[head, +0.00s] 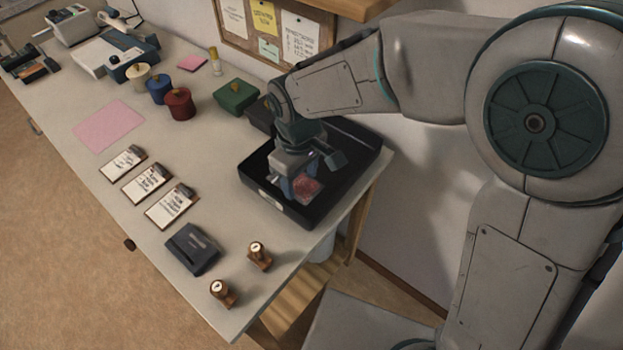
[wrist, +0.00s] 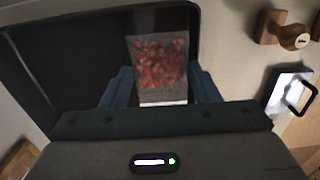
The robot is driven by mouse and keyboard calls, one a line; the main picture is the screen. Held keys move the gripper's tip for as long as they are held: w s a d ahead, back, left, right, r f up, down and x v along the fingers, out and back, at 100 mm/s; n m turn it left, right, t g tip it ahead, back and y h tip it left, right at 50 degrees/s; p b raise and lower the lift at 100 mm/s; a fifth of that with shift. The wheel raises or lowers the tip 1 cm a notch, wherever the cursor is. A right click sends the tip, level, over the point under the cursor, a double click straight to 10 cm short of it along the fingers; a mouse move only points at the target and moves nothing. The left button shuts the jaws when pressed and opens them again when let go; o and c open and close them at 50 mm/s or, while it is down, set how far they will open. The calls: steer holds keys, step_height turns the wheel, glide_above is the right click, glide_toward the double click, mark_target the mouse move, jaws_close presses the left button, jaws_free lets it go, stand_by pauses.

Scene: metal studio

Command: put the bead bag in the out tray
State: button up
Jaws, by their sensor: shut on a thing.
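The bead bag (head: 307,187) is a small clear packet of red beads. In the wrist view the bead bag (wrist: 160,65) stands between the blue fingers of my gripper (wrist: 162,92), with a pale strip at its near end. In the head view my gripper (head: 298,188) is shut on the bag and points down inside the black out tray (head: 299,215) at the table's right end. The tray's dark floor and wall also show in the wrist view (wrist: 60,60). I cannot tell whether the bag touches the tray floor.
Two wooden stamps (head: 260,256) and a dark stamp pad (head: 192,249) lie near the tray's front. Several clipboards (head: 146,182), a pink sheet (head: 107,126) and red, blue, cream and green lidded pots (head: 179,104) stand farther left. The wall and board (head: 265,35) are behind.

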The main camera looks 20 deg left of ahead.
steer(key=w, duration=0.1)
steer(key=w+f, duration=0.2)
steer(key=shift+w+d+f, duration=0.1)
steer(key=shift+w+d, duration=0.2)
steer(key=shift+d, duration=0.1)
steer(key=shift+f, duration=2.05)
steer(key=shift+f, duration=0.25)
steer(key=o, duration=1)
steer(key=shift+r, duration=0.1)
steer(key=shift+o, duration=0.2)
steer(key=shift+r, duration=0.1)
step_height(320, 180, up, 8)
